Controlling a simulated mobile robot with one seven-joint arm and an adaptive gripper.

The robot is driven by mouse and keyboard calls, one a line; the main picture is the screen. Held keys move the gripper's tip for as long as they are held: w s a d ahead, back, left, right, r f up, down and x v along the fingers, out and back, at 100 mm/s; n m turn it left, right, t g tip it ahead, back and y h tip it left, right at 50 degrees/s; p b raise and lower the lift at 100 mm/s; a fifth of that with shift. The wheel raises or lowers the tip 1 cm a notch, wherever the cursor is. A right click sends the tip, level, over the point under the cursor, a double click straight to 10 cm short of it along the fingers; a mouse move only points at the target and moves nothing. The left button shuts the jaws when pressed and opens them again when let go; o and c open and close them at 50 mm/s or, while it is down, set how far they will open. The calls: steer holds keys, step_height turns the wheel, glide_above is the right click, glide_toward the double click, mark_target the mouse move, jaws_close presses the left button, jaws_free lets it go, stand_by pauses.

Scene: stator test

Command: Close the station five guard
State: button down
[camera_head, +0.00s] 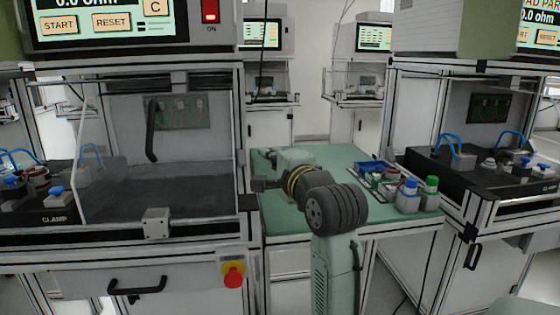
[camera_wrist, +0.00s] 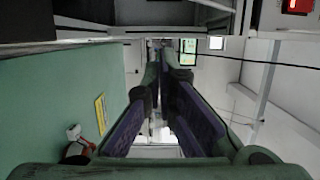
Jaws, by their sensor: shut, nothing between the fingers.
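The left station has a clear guard panel (camera_head: 118,118) with a black curved handle (camera_head: 152,128) upright near its middle. The opening below it shows a dark bed (camera_head: 150,185); I cannot tell exactly how far the guard covers it. No station number is readable. My gripper (camera_head: 256,184) points left, just right of the station's frame post, level with the bed and apart from the handle. In the wrist view its two fingers (camera_wrist: 161,75) reach away from the camera, shut and empty. The guard is not clearly seen in the wrist view.
A grey block (camera_head: 156,222) sits on the left station's front rail, with a red emergency knob (camera_head: 233,274) below. Another station (camera_head: 470,180) stands right.

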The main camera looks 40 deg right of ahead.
steer(key=shift+w+a+p, duration=0.1)
steer(key=shift+w+a, duration=0.3)
steer(key=shift+w, duration=0.3)
steer(key=shift+w+a+p, duration=0.15)
steer(key=shift+w+a, duration=0.3)
steer(key=shift+w, duration=0.3)
steer(key=shift+w+a+p, duration=0.1)
steer(key=shift+w+a, duration=0.3)
steer(key=shift+w, duration=0.3)
steer(key=shift+w, duration=0.1)
